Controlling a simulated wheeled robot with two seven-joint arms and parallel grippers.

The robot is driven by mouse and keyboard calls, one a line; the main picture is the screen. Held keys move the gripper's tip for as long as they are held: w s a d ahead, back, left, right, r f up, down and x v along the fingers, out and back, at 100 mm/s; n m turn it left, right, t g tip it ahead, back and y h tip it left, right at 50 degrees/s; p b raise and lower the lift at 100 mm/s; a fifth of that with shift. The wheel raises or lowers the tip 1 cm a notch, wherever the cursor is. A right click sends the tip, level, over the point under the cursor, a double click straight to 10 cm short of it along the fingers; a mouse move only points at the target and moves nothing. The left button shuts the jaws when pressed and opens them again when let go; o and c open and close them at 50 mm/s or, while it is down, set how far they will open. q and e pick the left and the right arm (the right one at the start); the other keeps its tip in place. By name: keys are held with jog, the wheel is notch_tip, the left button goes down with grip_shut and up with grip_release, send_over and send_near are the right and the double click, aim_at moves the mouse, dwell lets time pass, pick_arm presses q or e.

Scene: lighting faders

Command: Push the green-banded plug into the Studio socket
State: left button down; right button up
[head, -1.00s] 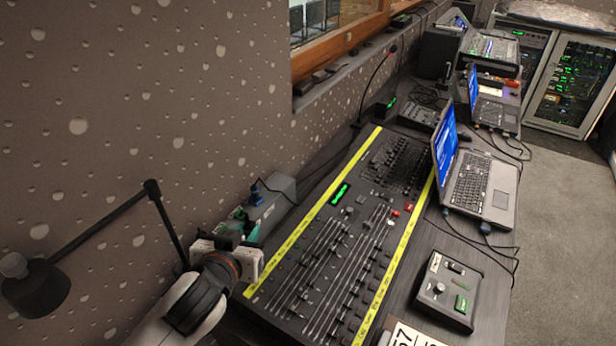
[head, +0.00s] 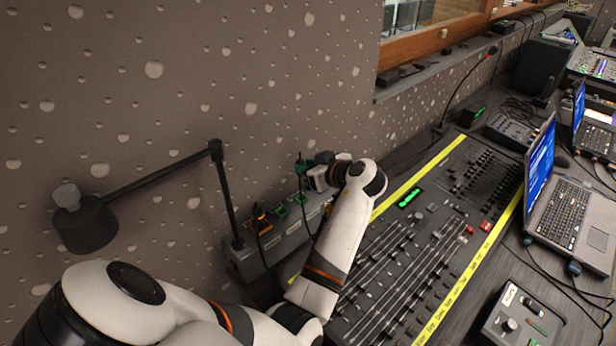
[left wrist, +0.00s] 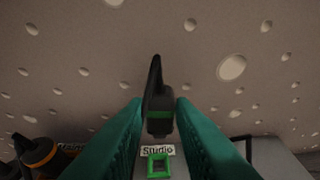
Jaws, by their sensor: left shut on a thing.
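The green-banded plug (left wrist: 160,112) is a black plug with a dark green band. In the left wrist view it stands between the teal fingers of my left gripper (left wrist: 158,122), which is shut on it. The Studio socket (left wrist: 158,167) is a green square frame under a white "Studio" label. It shows empty, just below the plug in that picture, and the plug is apart from it. In the head view my left gripper (head: 304,168) is above the far end of the grey socket box (head: 245,262); the plug's tip is hard to make out there. My right gripper is out of view.
An orange-banded plug (head: 260,216) stands in the box, with green-framed sockets (head: 281,211) beside it. A black lamp (head: 85,222) is at the left by the wall. The fader desk (head: 410,265) lies right of the box, then a laptop (head: 565,195).

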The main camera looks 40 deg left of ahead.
pick_arm(q)
jog(key=shift+n+g, duration=0.3)
jog(key=shift+f+b, duration=1.75)
jog(key=shift+f, duration=1.4)
jog(key=shift+d, duration=0.15)
jog(key=shift+s+f+b, duration=0.1)
jog(key=shift+f+b, duration=1.05)
jog(key=shift+b, duration=0.4)
jog(key=shift+f, duration=0.15)
jog(key=c, duration=1.1)
grip_release()
jog(key=shift+c, duration=0.2)
jog(key=shift+r, duration=0.2)
